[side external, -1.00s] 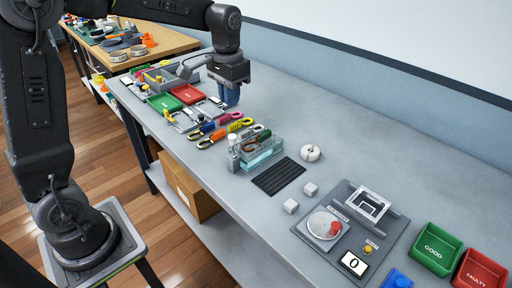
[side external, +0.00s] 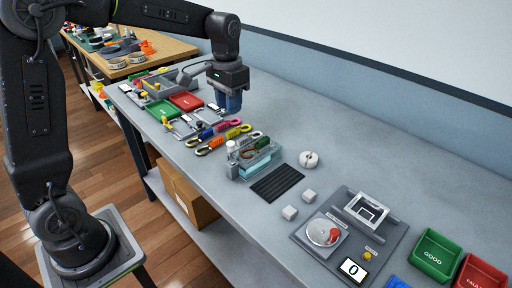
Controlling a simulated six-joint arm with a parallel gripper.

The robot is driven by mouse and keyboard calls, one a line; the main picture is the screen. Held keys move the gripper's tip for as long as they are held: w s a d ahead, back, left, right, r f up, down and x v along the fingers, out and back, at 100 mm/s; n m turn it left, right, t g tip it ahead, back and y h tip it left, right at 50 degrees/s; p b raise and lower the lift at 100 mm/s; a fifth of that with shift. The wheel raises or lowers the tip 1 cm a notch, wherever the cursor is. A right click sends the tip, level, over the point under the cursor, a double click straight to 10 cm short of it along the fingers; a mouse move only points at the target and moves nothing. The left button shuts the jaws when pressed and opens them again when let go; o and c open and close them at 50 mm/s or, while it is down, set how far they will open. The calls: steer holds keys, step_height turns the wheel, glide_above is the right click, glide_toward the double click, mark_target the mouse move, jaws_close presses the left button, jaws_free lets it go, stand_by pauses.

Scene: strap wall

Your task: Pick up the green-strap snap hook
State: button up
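A row of snap hooks with coloured straps lies on the grey bench: blue (side external: 205,133), pink-red (side external: 222,127), yellow (side external: 238,131) and orange (side external: 210,146) ones show. A small dark green piece (side external: 264,139) shows at the right end, just behind the clear tank (side external: 256,161); it may be the green-strap snap hook, but it is too small to be sure. My gripper (side external: 229,108) points down with blue fingers, behind the row and above the bench. It appears to hold nothing. Its finger gap is too small to judge.
Red (side external: 186,102) and green (side external: 161,111) trays lie left of my gripper. The bench behind the row, toward the wall, is clear.

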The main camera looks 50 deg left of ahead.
glide_above(262, 140)
step_height(262, 140, down, 4)
steer(key=f, duration=0.7)
steer(key=shift+w+d+f, duration=0.1)
steer(key=shift+w+f, duration=0.1)
steer(key=shift+s+f, duration=0.15)
steer(key=shift+f, duration=1.3)
steer(key=shift+s+f, duration=0.1)
steer(key=shift+f, duration=1.3)
steer(key=shift+c, duration=0.3)
jaws_close()
